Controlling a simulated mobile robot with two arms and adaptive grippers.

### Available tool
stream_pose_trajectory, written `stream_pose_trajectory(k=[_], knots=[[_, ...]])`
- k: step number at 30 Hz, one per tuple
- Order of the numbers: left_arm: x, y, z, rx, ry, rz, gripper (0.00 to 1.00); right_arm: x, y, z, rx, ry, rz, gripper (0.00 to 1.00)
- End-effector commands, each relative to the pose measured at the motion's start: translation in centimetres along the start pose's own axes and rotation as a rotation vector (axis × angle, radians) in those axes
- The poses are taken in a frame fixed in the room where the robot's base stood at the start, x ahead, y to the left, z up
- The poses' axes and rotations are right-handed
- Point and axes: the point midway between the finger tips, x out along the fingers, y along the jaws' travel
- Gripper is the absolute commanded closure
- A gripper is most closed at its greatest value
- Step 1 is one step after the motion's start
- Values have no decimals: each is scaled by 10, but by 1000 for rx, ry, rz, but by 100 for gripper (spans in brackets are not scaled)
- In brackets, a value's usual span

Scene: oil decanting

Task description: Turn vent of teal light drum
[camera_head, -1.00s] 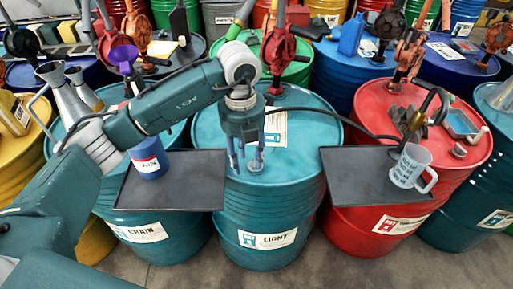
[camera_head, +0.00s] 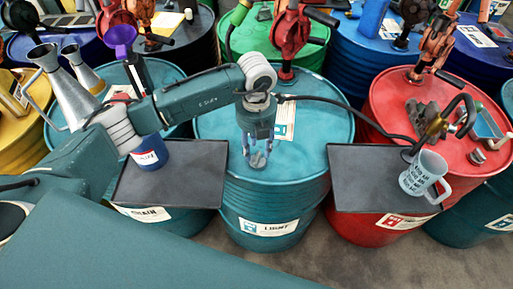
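The teal light drum (camera_head: 218,170) stands upright in the middle, with a label reading "LIGHT" on its front. A small grey vent (camera_head: 258,160) sits on its lid near the front edge. My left gripper (camera_head: 259,155) points straight down over the vent, its fingers on either side of it. Whether the fingers touch the vent or grip it is too small to tell. My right gripper is not in view.
A red pump (camera_head: 289,35) with a black hose rises behind the lid. Dark trays (camera_head: 172,180) flank the drum, the left one beside a blue container (camera_head: 150,155). The right tray (camera_head: 370,190) holds a clear jug (camera_head: 421,174). A red drum (camera_head: 395,95) stands right.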

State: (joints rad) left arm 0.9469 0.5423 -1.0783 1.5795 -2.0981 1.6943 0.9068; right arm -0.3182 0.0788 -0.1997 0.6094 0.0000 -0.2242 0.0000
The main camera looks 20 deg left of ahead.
Motion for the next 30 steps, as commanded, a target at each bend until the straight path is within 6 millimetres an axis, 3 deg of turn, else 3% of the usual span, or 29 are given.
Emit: stream_pose_trajectory(k=[9, 16, 22, 30], knots=[[26, -1, 0, 1, 0, -1, 60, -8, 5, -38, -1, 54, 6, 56], [26, -1, 0, 1, -1, -1, 60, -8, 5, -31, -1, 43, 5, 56], [26, -1, 0, 0, -1, -1, 100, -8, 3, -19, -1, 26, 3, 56], [26, 0, 0, -11, -1, -1, 100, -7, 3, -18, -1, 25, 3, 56]])
